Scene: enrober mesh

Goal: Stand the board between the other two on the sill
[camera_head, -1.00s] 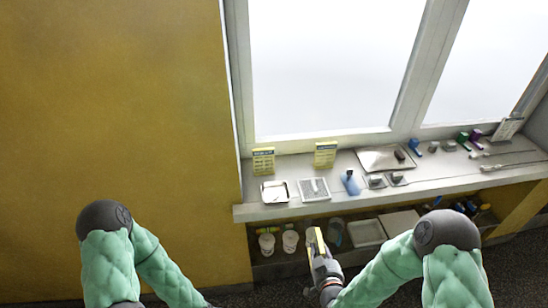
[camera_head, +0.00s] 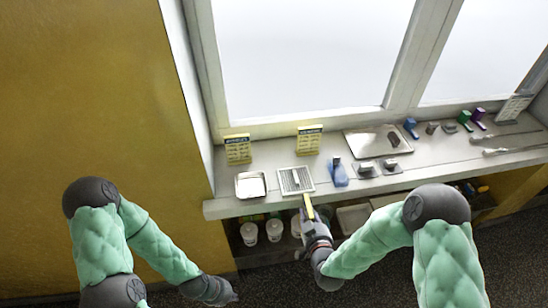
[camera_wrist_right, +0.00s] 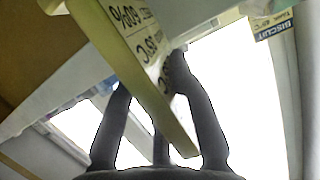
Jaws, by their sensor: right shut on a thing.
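Two small yellow and white boards stand upright on the sill (camera_head: 430,156) against the window frame: a left board (camera_head: 238,149) and a right board (camera_head: 309,140), with a bare gap between them. My right gripper (camera_head: 309,215) is shut on a third yellow board (camera_head: 308,205), just in front of the sill's front edge. In the right wrist view this held board (camera_wrist_right: 135,65) is tilted between the fingers, its printed text showing. One standing board (camera_wrist_right: 272,26) shows at that view's top right. My left gripper (camera_head: 222,293) hangs low at the bottom, away from the sill; its fingers are unclear.
A larger tray (camera_head: 372,142) lies right of the right board. White cups (camera_head: 274,230) stand on the shelf below.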

